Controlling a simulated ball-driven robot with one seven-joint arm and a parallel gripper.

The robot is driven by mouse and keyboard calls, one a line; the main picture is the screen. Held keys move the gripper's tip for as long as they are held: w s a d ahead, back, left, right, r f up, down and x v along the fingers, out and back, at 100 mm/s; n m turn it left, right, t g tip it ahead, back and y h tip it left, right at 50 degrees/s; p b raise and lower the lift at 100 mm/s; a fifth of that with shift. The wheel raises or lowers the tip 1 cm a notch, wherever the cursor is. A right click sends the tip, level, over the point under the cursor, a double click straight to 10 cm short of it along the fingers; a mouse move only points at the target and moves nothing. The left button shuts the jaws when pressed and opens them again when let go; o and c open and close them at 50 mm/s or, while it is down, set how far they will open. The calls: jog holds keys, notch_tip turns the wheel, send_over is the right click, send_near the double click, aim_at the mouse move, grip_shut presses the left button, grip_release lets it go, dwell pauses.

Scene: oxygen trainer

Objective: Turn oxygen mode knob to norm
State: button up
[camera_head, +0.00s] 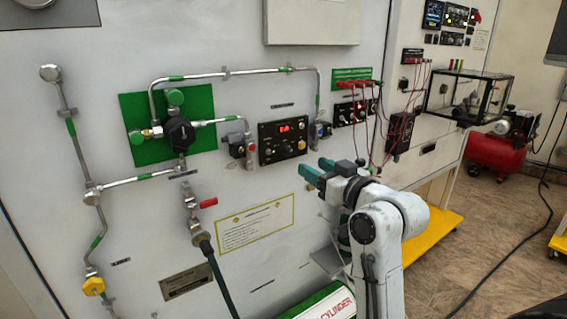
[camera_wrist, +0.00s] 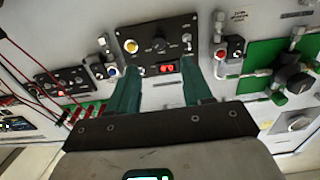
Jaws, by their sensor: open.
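A black control panel (camera_head: 270,155) with a red lit display (camera_head: 285,127) is on the white wall board, in the middle of the head view. In the wrist view it appears upside down, with a dark round knob (camera_wrist: 158,44) at its middle, a yellow button (camera_wrist: 131,46) at left and a silver switch (camera_wrist: 187,38) at right. The labels are too small to read, so I cannot tell which control is the oxygen mode knob. My gripper (camera_head: 316,171) is open and empty, in front of and below the panel; its teal fingers (camera_wrist: 161,70) straddle the display in the wrist view.
A green plate (camera_head: 140,110) with a black valve handwheel (camera_head: 178,134) and metal pipes is left of the panel. A second knob panel (camera_head: 350,113) with red cables hangs to the right. Space directly before the panel looks clear.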

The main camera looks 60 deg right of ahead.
aim_at(290, 153)
jog(key=x, duration=0.8)
jog(key=shift+w+d, duration=0.4)
jog(key=shift+w, duration=0.2)
jog(key=shift+f, duration=0.1)
grip_shut()
